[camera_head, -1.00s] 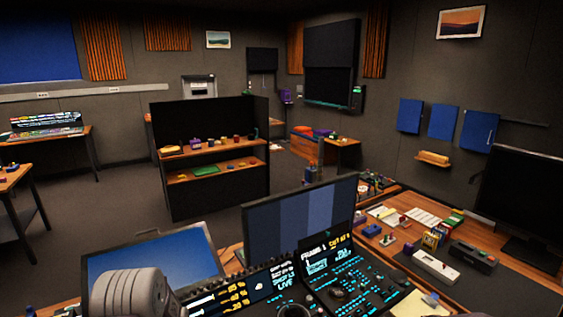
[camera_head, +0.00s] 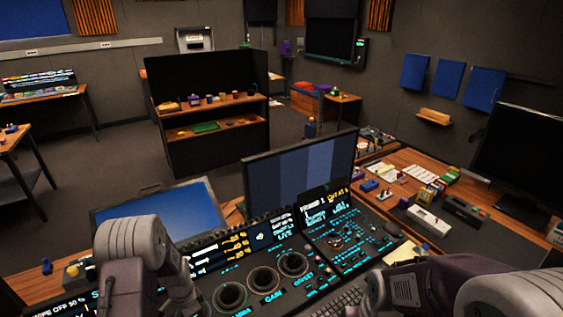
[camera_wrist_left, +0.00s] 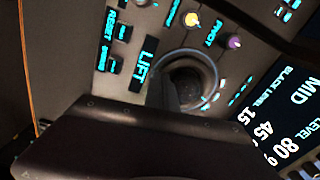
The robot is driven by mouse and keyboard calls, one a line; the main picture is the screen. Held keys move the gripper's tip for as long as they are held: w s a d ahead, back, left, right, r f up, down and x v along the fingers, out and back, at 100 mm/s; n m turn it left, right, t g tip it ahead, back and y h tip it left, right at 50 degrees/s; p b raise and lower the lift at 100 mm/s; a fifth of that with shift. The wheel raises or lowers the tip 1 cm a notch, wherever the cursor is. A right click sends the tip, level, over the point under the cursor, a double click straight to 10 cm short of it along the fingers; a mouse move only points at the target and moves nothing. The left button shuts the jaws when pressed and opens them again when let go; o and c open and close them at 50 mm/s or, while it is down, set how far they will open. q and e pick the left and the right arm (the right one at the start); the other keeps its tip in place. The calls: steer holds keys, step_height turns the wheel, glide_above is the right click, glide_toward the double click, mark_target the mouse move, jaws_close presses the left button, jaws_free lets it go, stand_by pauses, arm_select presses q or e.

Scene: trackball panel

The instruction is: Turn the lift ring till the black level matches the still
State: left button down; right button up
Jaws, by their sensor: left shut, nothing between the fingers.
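In the left wrist view the lift ring (camera_wrist_left: 193,75) is a dark round control set in the panel, beside the LIFT label (camera_wrist_left: 144,67). My left gripper (camera_wrist_left: 165,92) is shut and empty, its dark fingers over the ring's label-side edge; I cannot tell if they touch it. A readout (camera_wrist_left: 285,115) lists black level and other levels, with 15, 45 and 80 legible. In the head view a monitor (camera_head: 300,178) shows vertical blue-grey bands. My left arm covers part of the panel there, and the lift ring is not visible.
More dark rings stand on the panel, including the gain ring (camera_head: 262,279) and the offset ring (camera_head: 293,264). White (camera_wrist_left: 192,20) and purple (camera_wrist_left: 233,41) knobs sit near the lift ring. A blue-screened monitor (camera_head: 165,222) stands behind. A keyboard (camera_head: 345,299) lies at right.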

arm_select(q)
steer(key=shift+s+f, duration=0.1)
steer(key=shift+s, duration=0.05)
steer(key=shift+s+a+m, duration=0.2)
steer(key=shift+a+m, duration=0.1)
steer(key=shift+m, duration=0.7)
steer(key=shift+a+m+p, duration=0.15)
steer(key=shift+m+p, duration=0.2)
steer(key=shift+m, duration=0.05)
steer(key=shift+a+m, duration=0.25)
steer(key=shift+m, duration=0.35)
steer(key=shift+a+m, duration=0.35)
steer(key=shift+m, duration=0.55)
step_height(320, 180, up, 9)
steer(key=p, duration=0.8)
